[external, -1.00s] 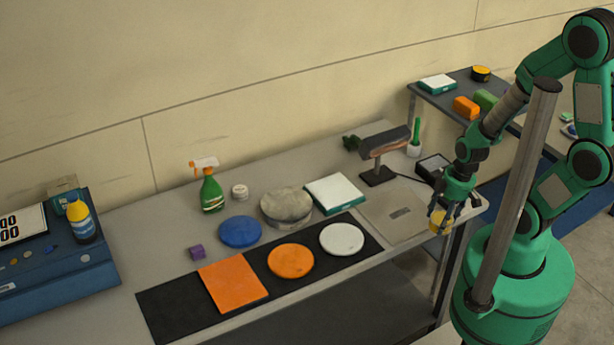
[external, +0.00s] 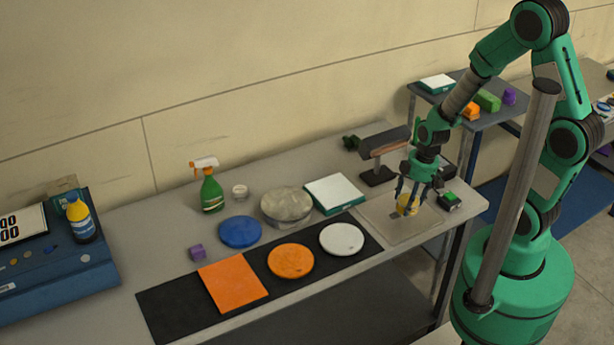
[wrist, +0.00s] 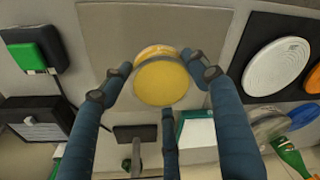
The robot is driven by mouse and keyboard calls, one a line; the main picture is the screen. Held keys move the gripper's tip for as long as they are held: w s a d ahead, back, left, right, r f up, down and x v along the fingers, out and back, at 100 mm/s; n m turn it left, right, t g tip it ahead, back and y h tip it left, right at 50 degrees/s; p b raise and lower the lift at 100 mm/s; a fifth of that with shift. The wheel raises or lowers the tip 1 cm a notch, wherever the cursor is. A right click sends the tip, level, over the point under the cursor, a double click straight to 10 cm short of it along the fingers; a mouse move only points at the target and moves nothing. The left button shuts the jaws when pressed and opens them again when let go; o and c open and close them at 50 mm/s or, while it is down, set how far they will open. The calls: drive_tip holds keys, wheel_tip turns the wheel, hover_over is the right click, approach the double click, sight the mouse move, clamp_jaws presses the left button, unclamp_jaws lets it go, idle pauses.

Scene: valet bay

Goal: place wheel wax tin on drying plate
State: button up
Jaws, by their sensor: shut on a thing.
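The yellow round tin (external: 406,204), which I take for the wheel wax tin, is between the fingers of my gripper (external: 412,200). My gripper points down and is shut on it. In the wrist view the tin's yellow face (wrist: 161,84) shows between the blue-grey fingers. A flat grey-beige square plate (external: 387,224) lies at the right end of the bench, probably the drying plate; it also shows in the wrist view (wrist: 105,28). The tin is over this plate. I cannot tell whether it touches it.
A small black device with a green top (external: 449,201) lies just right of the plate. A brush-like tool on a stand (external: 380,160) rises behind it. A white-topped box (external: 334,193) and a white disc (external: 341,239) are to the left. The bench's front edge is close.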

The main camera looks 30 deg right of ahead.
drive_tip(key=shift+w+a, duration=0.1)
drive_tip(key=shift+w, duration=0.45)
drive_tip(key=shift+f, duration=0.1)
drive_tip(key=shift+f+b, duration=0.4)
drive_tip(key=shift+f, duration=1.3)
drive_tip(key=shift+f, duration=0.15)
drive_tip(key=o, duration=1.4)
drive_tip(key=shift+s, duration=0.1)
drive_tip(key=shift+c, duration=0.2)
